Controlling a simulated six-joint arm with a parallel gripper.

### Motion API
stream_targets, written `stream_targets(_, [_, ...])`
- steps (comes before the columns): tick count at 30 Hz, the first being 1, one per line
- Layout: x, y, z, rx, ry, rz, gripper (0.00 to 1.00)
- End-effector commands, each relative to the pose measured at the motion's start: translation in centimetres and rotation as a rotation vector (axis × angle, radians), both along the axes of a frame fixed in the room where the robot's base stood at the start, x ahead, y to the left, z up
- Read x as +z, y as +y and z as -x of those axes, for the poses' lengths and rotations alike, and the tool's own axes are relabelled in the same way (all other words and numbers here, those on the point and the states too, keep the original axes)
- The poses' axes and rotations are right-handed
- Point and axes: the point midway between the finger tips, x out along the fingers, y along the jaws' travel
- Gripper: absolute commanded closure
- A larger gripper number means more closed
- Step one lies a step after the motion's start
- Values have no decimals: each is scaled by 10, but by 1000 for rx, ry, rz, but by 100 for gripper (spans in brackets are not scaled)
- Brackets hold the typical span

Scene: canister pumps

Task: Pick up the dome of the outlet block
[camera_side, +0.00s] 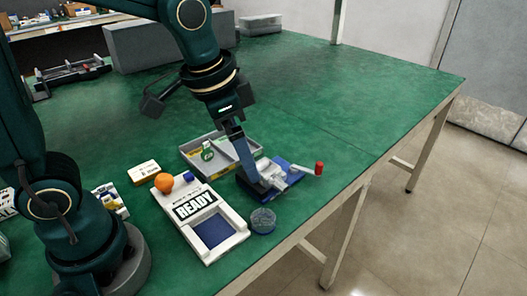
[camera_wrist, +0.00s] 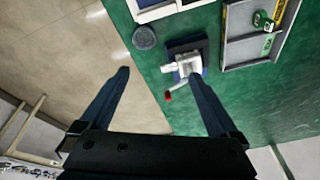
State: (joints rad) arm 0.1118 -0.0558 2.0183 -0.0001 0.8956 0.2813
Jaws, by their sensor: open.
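A pump assembly with a blue base (camera_side: 279,167), a pale grey fitting and a red-ended lever (camera_side: 319,168) stands near the table's right edge. In the wrist view, its grey fitting (camera_wrist: 188,66) and red lever end (camera_wrist: 168,96) lie near the right-hand finger. Which part is the dome of the outlet block I cannot tell. My gripper (camera_wrist: 160,82) is open, its fingers wide apart with nothing between them. In the side view, my gripper (camera_side: 262,188) is low beside the assembly and hides part of it.
A grey divided bin (camera_side: 195,157) holds a green-and-white item. An orange ball (camera_side: 165,183) and a small blue piece (camera_side: 188,176) are at left. Right of the assembly is the table edge.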

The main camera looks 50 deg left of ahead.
Motion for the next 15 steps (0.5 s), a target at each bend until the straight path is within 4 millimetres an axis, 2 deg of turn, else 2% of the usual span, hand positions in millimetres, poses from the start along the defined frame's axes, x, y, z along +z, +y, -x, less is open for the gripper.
stream_targets(3, [-27, -11, -14, -62, 90, -19, 4])
stream_targets(6, [-49, -19, -20, -99, 154, -30, 4])
stream_targets(9, [-68, -24, -20, -119, 209, -40, 4])
stream_targets(15, [-91, -28, -14, -138, 278, -51, 4])
